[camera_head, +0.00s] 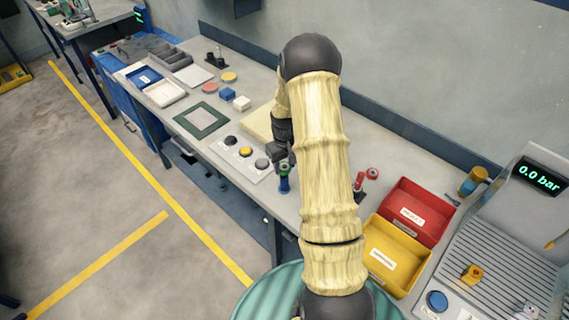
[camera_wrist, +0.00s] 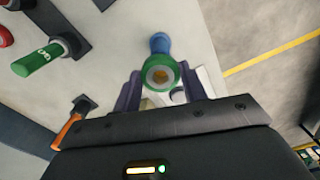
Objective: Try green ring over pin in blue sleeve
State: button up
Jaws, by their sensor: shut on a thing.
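My gripper (camera_wrist: 160,78) is shut on the green ring (camera_wrist: 161,64), one finger on each side. In the wrist view a brownish-gold round shape shows inside the ring; I cannot tell whether it is the pin's end. The blue sleeve (camera_wrist: 160,42) shows just beyond the ring. In the head view the blue sleeve (camera_head: 284,186) stands upright near the bench's front edge, with the green ring (camera_head: 284,168) at its top. My gripper (camera_head: 283,160) is above it, partly hidden by my arm. I cannot tell whether the ring encircles the pin or only touches it.
A panel with black, yellow and grey knobs (camera_head: 245,151) lies left of the sleeve. A red piece (camera_head: 361,180) stands at right, before red (camera_head: 424,196) and yellow (camera_head: 386,262) bins. The wrist view shows a green cylinder (camera_wrist: 38,60) on a dark holder and an orange-handled tool (camera_wrist: 68,131).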

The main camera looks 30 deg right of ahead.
aim_at(285, 169)
jog(key=shift+f+b, duration=0.55)
jog(key=shift+f, duration=0.3)
dwell(0.4)
jog(key=shift+r, duration=0.15)
dwell(0.9)
jog(key=shift+r+p, duration=2.15)
jog(key=shift+r, duration=0.95)
jog(key=shift+f, duration=0.1)
